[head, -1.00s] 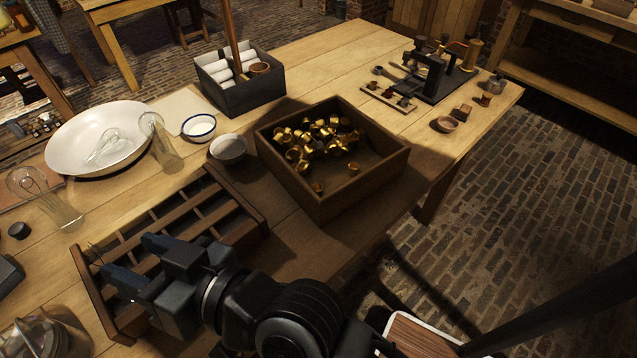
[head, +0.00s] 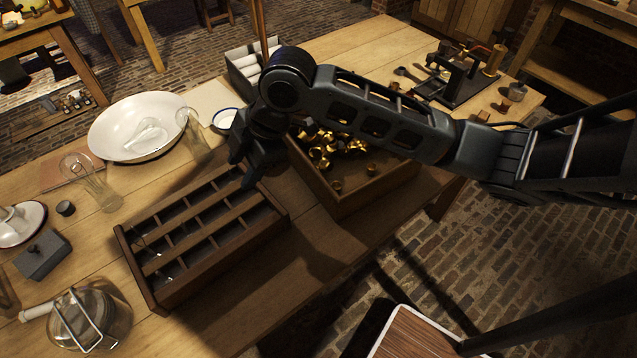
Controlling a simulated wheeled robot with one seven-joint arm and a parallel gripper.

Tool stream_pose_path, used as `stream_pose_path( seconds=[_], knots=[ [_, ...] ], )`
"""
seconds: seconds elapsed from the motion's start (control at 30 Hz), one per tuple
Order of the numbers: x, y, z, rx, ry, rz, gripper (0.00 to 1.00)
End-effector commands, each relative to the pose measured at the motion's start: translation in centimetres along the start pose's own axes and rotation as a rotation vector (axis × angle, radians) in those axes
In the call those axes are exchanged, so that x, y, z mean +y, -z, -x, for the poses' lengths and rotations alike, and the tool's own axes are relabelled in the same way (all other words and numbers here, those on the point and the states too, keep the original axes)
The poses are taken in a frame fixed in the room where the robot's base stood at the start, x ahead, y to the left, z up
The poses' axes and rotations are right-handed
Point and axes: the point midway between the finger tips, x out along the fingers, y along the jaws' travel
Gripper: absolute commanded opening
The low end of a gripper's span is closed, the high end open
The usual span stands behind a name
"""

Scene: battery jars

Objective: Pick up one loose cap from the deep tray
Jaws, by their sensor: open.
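The deep tray (head: 348,200) is a dark wooden box on the table, with a heap of shiny brass caps (head: 320,157) inside. A few caps lie singly near its front wall. My arm crosses over the tray and hides its far part and some caps. My gripper (head: 243,168) points down, open, to the left of the deep tray and above the far end of the compartment tray. I see nothing between its fingers, though the view there is dark and partly covered.
The long compartment tray (head: 178,290) lies at the left front. A white basin (head: 108,135), glass jars (head: 90,185) and a blue-rimmed bowl (head: 224,118) stand behind it. A black press (head: 455,85) is at the far right. The table's front middle is bare.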

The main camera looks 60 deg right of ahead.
Motion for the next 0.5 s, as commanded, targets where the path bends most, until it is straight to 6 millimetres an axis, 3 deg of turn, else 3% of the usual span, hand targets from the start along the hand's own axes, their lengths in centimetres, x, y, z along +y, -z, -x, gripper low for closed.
stream_pose_path(
  seconds=[0.03,0.1,0.2,0.3,0.5],
  knots=[
    [-0.5,-3.9,0.9,-0.092,0.049,0.016,0.49],
    [-1.9,-8.4,1.8,-0.194,0.122,0.032,0.49],
    [-3.5,-13.1,3.1,-0.296,0.205,0.042,0.49],
    [-4.7,-15.9,4.1,-0.356,0.259,0.046,0.49],
    [-5.8,-18.0,4.0,-0.393,0.296,0.046,0.49]
  ],
)
